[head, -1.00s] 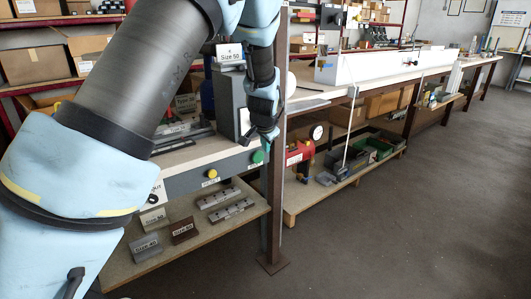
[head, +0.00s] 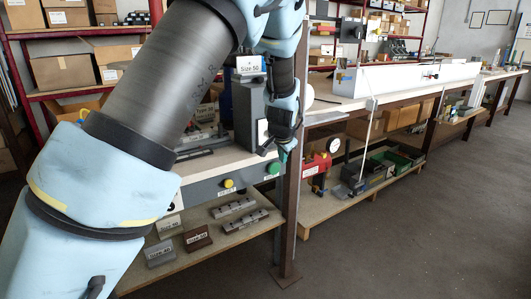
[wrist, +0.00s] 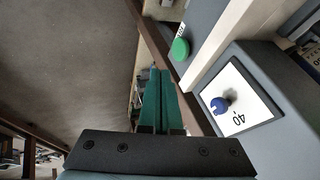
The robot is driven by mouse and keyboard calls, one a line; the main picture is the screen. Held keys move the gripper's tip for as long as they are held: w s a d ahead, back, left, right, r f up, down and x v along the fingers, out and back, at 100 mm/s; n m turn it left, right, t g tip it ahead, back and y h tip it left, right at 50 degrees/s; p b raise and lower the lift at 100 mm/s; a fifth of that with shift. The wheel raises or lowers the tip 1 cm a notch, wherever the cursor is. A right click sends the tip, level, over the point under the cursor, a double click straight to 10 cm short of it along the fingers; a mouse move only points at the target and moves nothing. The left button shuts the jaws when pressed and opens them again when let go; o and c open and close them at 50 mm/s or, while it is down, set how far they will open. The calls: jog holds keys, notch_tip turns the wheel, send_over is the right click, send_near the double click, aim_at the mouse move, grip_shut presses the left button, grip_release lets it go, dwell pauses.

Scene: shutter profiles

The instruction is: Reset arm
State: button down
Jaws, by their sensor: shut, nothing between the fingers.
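My arm crosses the left of the head view from the lower left up to the top. It bends down to my gripper (head: 284,152), which hangs near the front edge of the workbench, beside a grey machine housing (head: 247,112) with a "Size 50" sign (head: 249,65) on top. In the wrist view the two green fingers of my gripper (wrist: 158,75) lie together with nothing between them. Right of them are a green button (wrist: 180,48) and a white dial plate (wrist: 238,93) with a blue knob (wrist: 220,105) and the number 40. The fingers appear apart from both.
A lower shelf (head: 215,240) holds metal profile pieces and small labelled blocks. A brown post (head: 288,220) stands just below my gripper. A long workbench (head: 400,92) with a white machine runs to the right. The floor (head: 430,230) at right is clear.

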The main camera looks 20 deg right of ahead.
jog(key=s+a+r+n+g+y+p, duration=0.1)
jog(key=a+r+n+p, duration=0.15)
jog(key=a, duration=0.85)
jog(key=a+r+n+g+y+p, duration=0.1)
jog(key=a+r+n, duration=0.25)
jog(key=a, duration=0.75)
jog(key=s+a+r+n+g+p, duration=0.1)
jog(key=s+a+n, duration=0.2)
jog(key=s+a, duration=0.4)
jog(key=s+a+r+n+g+y+p, duration=0.1)
jog(key=s+a+n, duration=0.3)
jog(key=s+a, duration=0.4)
jog(key=a+r+p, duration=0.1)
jog(key=a, duration=0.3)
jog(key=shift+s+r+g, duration=0.15)
jog(key=shift+r+g, duration=0.05)
jog(key=shift+g, duration=0.1)
